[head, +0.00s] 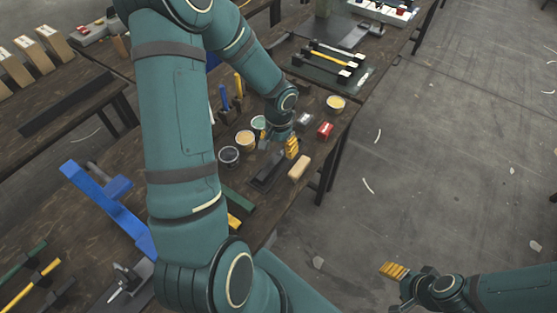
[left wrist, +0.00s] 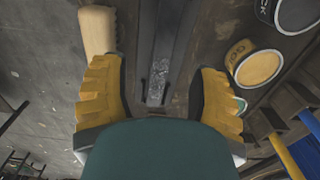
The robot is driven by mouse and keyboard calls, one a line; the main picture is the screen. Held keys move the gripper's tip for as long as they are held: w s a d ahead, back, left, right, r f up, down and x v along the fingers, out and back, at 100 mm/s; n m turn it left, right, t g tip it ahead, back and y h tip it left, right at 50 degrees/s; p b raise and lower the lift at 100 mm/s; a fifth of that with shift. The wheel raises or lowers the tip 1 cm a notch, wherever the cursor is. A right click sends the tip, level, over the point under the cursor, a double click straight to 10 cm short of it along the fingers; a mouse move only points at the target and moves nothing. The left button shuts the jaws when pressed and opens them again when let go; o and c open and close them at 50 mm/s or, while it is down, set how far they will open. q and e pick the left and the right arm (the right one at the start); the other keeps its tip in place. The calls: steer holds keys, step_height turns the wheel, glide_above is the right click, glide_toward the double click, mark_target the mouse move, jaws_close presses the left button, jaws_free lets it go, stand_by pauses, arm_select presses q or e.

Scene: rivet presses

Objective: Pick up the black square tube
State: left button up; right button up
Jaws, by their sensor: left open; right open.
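A long dark bar, which looks like the black square tube (head: 266,177), lies on the wooden table below my left gripper (head: 284,147). In the left wrist view the dark bar (left wrist: 172,35) runs between the two yellow fingers of my left gripper (left wrist: 160,88), with a scuffed grey patch near its lower end. The fingers are apart and hold nothing. I cannot tell the exact height of the fingers above the bar. My right gripper (head: 394,271) is over the floor at the lower right, open and empty.
A green bar (head: 238,198) lies nearer. A rack with tubes (head: 332,65) stands further back. The floor at right is mostly clear.

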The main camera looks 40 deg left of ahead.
mark_target(278, 157)
arm_select(q)
steer(key=shift+w+a+f+b, duration=0.1)
steer(key=shift+f+b, duration=0.25)
steer(key=shift+f, duration=1.2)
steer(key=shift+a+f+b, duration=0.1)
steer(key=shift+f+b, duration=0.2)
steer(key=shift+f, duration=1.2)
jaws_close()
